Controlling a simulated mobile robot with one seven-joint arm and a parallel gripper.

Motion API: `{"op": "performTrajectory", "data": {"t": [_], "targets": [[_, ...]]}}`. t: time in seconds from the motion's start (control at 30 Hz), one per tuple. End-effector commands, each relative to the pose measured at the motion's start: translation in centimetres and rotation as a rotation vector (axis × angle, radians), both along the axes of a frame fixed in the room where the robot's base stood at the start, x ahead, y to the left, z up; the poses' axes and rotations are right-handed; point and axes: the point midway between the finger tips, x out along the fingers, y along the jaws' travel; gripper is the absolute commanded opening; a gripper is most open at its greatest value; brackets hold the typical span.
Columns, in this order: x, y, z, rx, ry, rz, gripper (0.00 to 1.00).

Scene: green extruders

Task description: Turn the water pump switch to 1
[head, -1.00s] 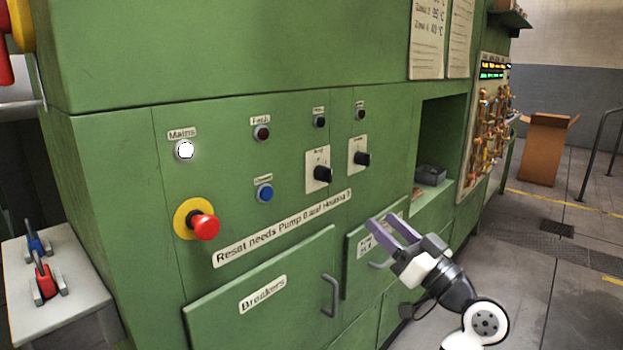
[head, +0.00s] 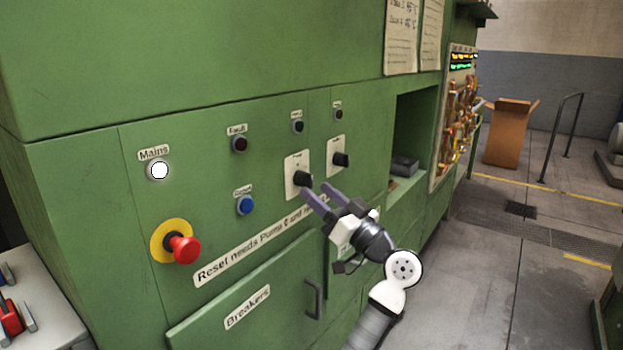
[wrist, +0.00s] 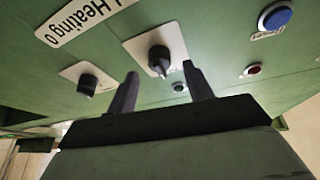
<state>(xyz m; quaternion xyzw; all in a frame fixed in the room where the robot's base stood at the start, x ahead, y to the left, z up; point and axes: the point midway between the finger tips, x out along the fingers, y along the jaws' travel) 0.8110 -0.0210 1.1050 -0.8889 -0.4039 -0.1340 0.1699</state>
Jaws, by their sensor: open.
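Two black rotary switches on white plates sit on the green panel. The left one, which I take as the water pump switch (head: 303,179), has a label too small to read surely. In the wrist view the same switch (wrist: 160,60) lies near the gap between my fingertips, its pointer toward the gripper. The other switch (head: 341,160) is to its right, and shows at the left in the wrist view (wrist: 87,85). My gripper (head: 316,190) is open and empty, just below and right of the left switch. Contact is not visible. The switch's position marks are unreadable.
A blue button (head: 245,205), a lit Mains lamp (head: 159,170) and a red emergency button (head: 184,248) are left of the switches. The Breakers door handle (head: 314,299) sticks out below. Open floor lies to the right.

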Motion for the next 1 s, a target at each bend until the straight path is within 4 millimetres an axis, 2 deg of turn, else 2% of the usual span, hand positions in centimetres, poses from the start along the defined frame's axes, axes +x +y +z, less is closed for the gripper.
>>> {"op": "performTrajectory", "data": {"t": [0.03, 0.2, 0.57, 0.67, 0.9, 1.0], "targets": [[0.5, 0.7, 0.6, 0.001, 0.001, 0.004, 0.51], [1.7, 1.8, 1.1, 0.001, 0.001, 0.002, 0.51], [2.1, 2.1, 1.1, -0.001, 0.001, -0.001, 0.51], [2.1, 2.2, 1.1, -0.001, 0.001, -0.001, 0.41], [2.0, 2.1, 1.1, -0.001, 0.001, 0.000, 0.09], [2.0, 2.1, 1.1, 0.000, 0.002, 0.000, 0.07]]}}
